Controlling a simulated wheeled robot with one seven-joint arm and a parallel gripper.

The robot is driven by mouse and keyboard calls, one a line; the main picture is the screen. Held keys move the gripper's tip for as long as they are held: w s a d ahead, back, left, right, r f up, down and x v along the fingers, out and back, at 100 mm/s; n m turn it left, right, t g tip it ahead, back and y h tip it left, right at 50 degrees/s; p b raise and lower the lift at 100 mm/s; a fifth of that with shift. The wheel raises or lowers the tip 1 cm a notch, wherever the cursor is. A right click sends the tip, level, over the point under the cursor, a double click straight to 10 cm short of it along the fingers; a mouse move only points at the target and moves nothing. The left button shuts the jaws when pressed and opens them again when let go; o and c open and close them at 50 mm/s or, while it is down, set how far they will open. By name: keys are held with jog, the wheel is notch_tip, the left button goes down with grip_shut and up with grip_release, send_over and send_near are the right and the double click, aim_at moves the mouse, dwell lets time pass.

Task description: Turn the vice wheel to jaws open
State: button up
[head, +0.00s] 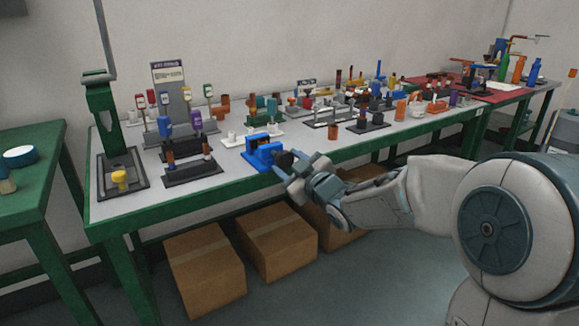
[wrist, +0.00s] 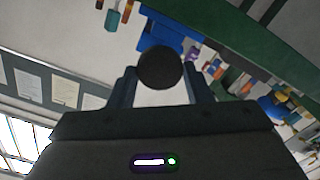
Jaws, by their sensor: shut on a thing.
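The blue vice (head: 259,153) sits at the front edge of the long bench in the head view. Its dark round wheel (head: 285,159) faces out over the edge. My gripper (head: 289,168) reaches in from the right and is shut on the wheel. In the wrist view the black wheel (wrist: 160,70) lies between the two fingers, with the blue vice (wrist: 157,33) behind it. The fingers partly hide the wheel in the head view, and I cannot make out the vice jaws or their gap.
The bench (head: 130,219) has a green edge and carries several small fixtures left, behind and right of the vice. Cardboard boxes (head: 205,266) stand below. The floor in front is clear.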

jog(key=o, duration=1)
jog(key=p+v, duration=0.3)
jog(key=v, duration=1)
jog(key=shift+s+d, duration=0.25)
jog(key=shift+s, duration=0.05)
jog(key=shift+p, duration=0.3)
